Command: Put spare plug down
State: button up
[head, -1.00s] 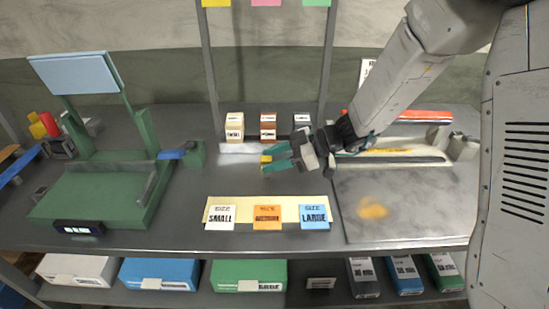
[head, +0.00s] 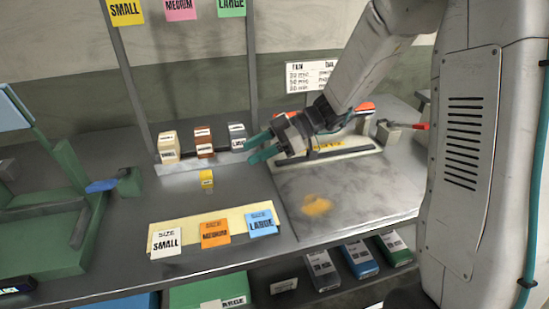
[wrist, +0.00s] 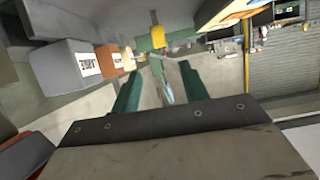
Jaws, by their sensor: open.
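A small yellow block (head: 207,179), which I take to be the spare plug, stands on the grey bench in front of the block row. It also shows in the wrist view (wrist: 157,37), beyond the fingertips and apart from them. My gripper (head: 254,148) has teal fingers, is open and empty, and hangs to the right of the yellow block. In the wrist view the gap between the fingers (wrist: 160,82) holds nothing.
Tan (head: 168,148), brown (head: 204,142) and grey (head: 237,136) blocks stand in a row behind. Small, medium and large size cards (head: 215,234) lie in front. A grey mat (head: 350,195) lies to the right and a green stand (head: 45,235) to the left.

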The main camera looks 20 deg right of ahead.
jog(key=s+d+r+m+g+h, duration=0.1)
jog(key=s+r+m+h, duration=0.2)
jog(key=s, duration=0.5)
jog(key=s+d+r+m+g+h, duration=0.1)
jog(key=s+d+r+m+h, duration=0.2)
jog(key=s, duration=0.5)
jog(key=s+d+r+m+t+h, duration=0.2)
jog(key=s+d+m+t+h, duration=0.1)
jog(key=s+d+m+h, duration=0.4)
jog(key=s+d+m, duration=0.2)
jog(key=s+m, duration=0.2)
jog(key=shift+r+m+h, duration=0.25)
jog(key=shift+m+h, duration=0.05)
jog(key=shift+s+d, duration=0.1)
jog(key=shift+d, duration=0.05)
